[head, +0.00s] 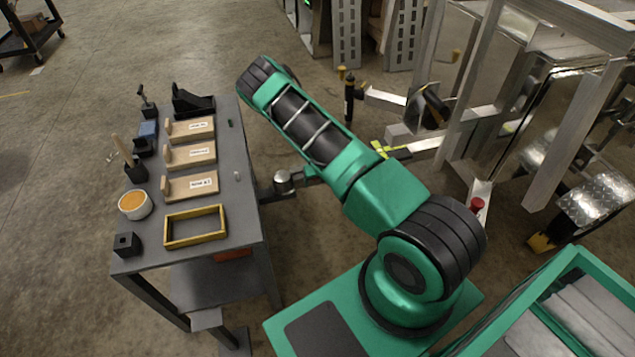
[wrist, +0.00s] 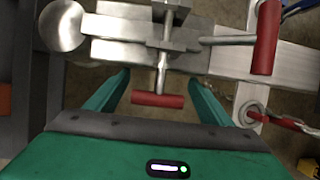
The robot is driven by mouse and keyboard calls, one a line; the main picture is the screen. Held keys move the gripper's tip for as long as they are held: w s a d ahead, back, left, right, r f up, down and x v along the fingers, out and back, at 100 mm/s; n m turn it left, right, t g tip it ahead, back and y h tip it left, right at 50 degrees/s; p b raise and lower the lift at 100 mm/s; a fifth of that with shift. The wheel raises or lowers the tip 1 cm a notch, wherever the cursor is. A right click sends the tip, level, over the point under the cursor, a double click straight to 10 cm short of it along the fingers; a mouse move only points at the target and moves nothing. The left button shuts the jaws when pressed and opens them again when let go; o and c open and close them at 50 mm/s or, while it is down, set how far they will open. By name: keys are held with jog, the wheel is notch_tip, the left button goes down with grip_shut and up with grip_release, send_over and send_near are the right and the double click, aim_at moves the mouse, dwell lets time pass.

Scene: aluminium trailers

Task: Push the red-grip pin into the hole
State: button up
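In the wrist view, a red-grip pin (wrist: 158,99) has its red crossbar between my two green fingers, with a gap on either side. Its metal shaft runs up to the bare-metal coupler (wrist: 118,48); whether the shaft is in the hole cannot be told. My gripper (wrist: 160,82) is open around the grip, not touching it. A second red grip (wrist: 267,38) sits on a metal rod at the upper right. In the head view, my arm hides the gripper and pin; the coupler end (head: 285,182) shows just beside the bench.
A grey bench (head: 245,215) with wooden trays, a yellow frame (head: 195,226) and small tools stands left of my arm. An aluminium trailer frame (head: 480,110) fills the right. A red cord (wrist: 285,122) hangs from a ring beside my right finger. Open floor lies beyond.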

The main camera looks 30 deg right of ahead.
jog(key=shift+w+a+r, duration=0.15)
jog(key=shift+w+a, duration=0.05)
jog(key=v, duration=1)
jog(key=shift+s+r, duration=0.2)
jog(key=shift+s, duration=0.05)
